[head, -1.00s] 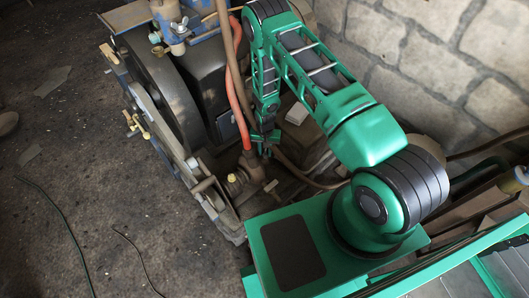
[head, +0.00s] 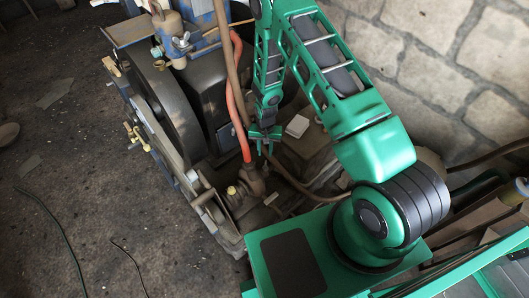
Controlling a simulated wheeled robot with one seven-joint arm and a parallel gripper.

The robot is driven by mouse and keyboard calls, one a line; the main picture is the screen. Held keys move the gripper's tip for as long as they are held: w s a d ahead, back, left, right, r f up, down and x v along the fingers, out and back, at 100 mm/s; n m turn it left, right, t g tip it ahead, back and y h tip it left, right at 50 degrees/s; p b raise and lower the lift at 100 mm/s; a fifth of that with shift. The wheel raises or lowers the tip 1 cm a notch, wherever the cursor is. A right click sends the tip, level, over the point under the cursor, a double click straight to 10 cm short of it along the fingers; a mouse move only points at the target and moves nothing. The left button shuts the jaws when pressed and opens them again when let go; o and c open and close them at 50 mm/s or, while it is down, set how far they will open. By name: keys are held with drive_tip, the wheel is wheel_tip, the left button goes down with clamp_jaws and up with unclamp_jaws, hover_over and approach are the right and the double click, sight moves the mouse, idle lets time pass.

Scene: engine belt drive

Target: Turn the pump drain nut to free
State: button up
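The pump (head: 254,181) is a small brownish metal body low beside the engine, at the lower end of a red hose (head: 238,110). A small brass-coloured fitting (head: 231,190) shows on its left side; it may be the drain nut, but I cannot tell for sure. My gripper (head: 265,152) hangs pointing down above and slightly right of the pump, close to the hose's lower end. Its two thin fingers look apart, with nothing seen between them. It appears clear of the brass fitting.
The engine's large dark flywheel (head: 169,98) and metal frame stand to the left. A brown pipe (head: 225,50) runs down near my gripper and curves right. A small pale block (head: 297,126) lies to the right. A stone wall (head: 450,60) closes the right; the left floor is mostly clear.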

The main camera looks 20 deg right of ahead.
sight(265, 166)
drive_tip(key=shift+d, duration=0.1)
clamp_jaws()
drive_tip(key=s+d+n+t+y, duration=0.3)
drive_tip(key=d+n, duration=0.7)
drive_tip(key=n, duration=0.8)
drive_tip(key=shift+g+y, duration=0.5)
drive_tip(key=x, duration=0.3)
drive_tip(key=a+x, duration=0.1)
drive_tip(key=x, duration=0.7)
drive_tip(key=shift+w+a+r, duration=0.4)
drive_tip(key=shift+w+a, duration=0.3)
drive_tip(key=shift+a, duration=0.25)
